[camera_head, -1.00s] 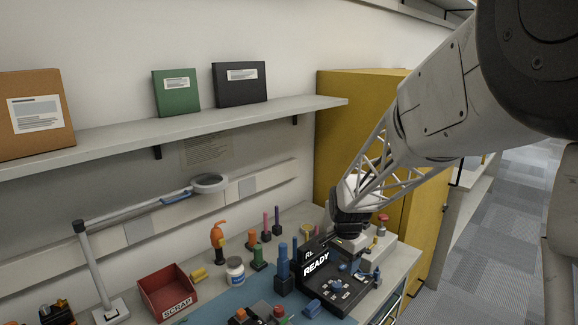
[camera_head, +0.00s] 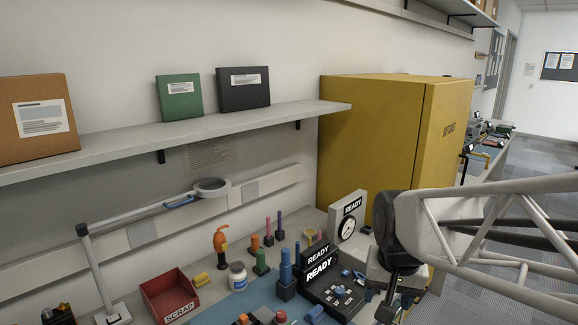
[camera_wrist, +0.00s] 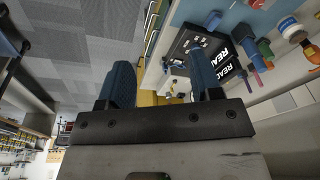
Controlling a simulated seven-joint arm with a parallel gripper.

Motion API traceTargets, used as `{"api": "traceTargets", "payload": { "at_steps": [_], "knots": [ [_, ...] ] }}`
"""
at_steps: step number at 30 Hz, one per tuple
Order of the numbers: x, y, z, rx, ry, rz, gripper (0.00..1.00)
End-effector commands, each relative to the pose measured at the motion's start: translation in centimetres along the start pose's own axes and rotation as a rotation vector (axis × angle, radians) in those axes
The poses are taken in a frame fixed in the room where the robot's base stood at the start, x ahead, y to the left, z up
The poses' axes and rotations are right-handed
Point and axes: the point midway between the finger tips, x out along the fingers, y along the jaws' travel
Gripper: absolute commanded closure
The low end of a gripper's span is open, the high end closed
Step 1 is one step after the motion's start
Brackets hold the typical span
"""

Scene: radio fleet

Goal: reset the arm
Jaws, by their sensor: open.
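My gripper (camera_head: 396,305) hangs at the right end of the workbench, at the lower right of the head view, partly hidden by its own wrist. In the wrist view my gripper (camera_wrist: 163,78) shows two blue fingers set wide apart with nothing between them. It is open and empty. My lattice forearm reaches in from the right edge of the head view. Black devices with READY displays (camera_head: 319,270) stand to the left of my gripper, apart from it.
A grey gauge box (camera_head: 348,222) stands close left of my wrist. A yellow cabinet (camera_head: 370,140) rises behind. A red SCRAP bin (camera_head: 168,294), a white jar (camera_head: 237,275) and several coloured tools crowd the bench. A shelf (camera_head: 230,120) runs above. Grey floor (camera_wrist: 75,50) is open beyond the bench.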

Motion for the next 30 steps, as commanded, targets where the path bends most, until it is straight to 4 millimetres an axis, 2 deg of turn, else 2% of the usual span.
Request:
{"api": "traceTargets", "payload": {
  "at_steps": [1,6,12,18,30],
  "knots": [
    [-0.6,0.5,1.2,-0.027,0.011,-0.002,0.41],
    [-1.6,1.8,5.0,-0.128,0.034,-0.005,0.41],
    [-2.1,2.9,8.2,-0.218,0.054,-0.005,0.41],
    [-2.3,3.3,9.6,-0.258,0.062,-0.004,0.41],
    [-2.3,3.3,9.6,-0.260,0.062,-0.004,0.41]
  ]
}}
